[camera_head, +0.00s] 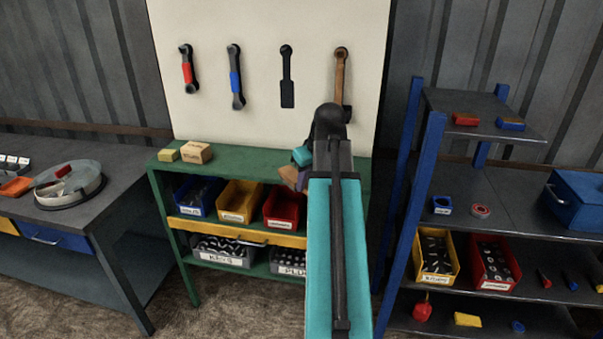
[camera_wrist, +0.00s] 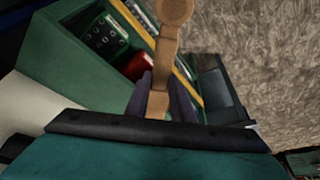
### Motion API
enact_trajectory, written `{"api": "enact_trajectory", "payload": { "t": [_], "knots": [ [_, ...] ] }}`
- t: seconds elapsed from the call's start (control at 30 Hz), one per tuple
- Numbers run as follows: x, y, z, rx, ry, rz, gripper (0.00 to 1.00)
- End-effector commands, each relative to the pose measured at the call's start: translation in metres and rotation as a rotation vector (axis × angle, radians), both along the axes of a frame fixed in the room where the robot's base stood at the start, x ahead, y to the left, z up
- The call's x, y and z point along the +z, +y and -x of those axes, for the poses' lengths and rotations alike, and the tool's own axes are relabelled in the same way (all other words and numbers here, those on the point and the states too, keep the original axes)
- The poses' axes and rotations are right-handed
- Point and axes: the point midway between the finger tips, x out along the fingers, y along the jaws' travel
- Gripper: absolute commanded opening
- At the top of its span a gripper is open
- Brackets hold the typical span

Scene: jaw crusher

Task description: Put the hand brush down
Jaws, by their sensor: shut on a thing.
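The hand brush (camera_wrist: 166,48) shows in the wrist view as a light brown handle with a round end. My gripper (camera_wrist: 157,97) is shut on it, with dark purplish fingers on both sides of the handle. The brush's bristle part is hidden. In the head view my gripper (camera_head: 300,178) is mostly behind my own arm, in front of the green shelf unit (camera_head: 235,165), right of its middle. A flat black brush-shaped mark (camera_head: 287,78) is on the pale tool board (camera_head: 262,30), with no tool on it.
A red-handled tool (camera_head: 188,70), a blue-handled tool (camera_head: 236,78) and a wooden-handled tool (camera_head: 341,75) hang on the board. A blue-post rack (camera_head: 418,170) stands right.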

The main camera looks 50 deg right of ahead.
Motion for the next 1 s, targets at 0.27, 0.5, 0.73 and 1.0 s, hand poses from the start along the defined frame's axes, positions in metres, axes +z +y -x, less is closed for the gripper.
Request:
{"api": "enact_trajectory", "payload": {
  "t": [0.27, 0.5, 0.73, 1.0],
  "knots": [
    [0.000, -0.001, -0.002, 0.000, 0.000, 0.000, 0.00],
    [0.000, -0.018, -0.013, 0.001, 0.001, -0.002, 0.00],
    [-0.002, -0.043, -0.030, 0.001, 0.001, -0.002, 0.00],
    [-0.005, -0.072, -0.048, 0.002, 0.001, -0.002, 0.00]
  ]
}}
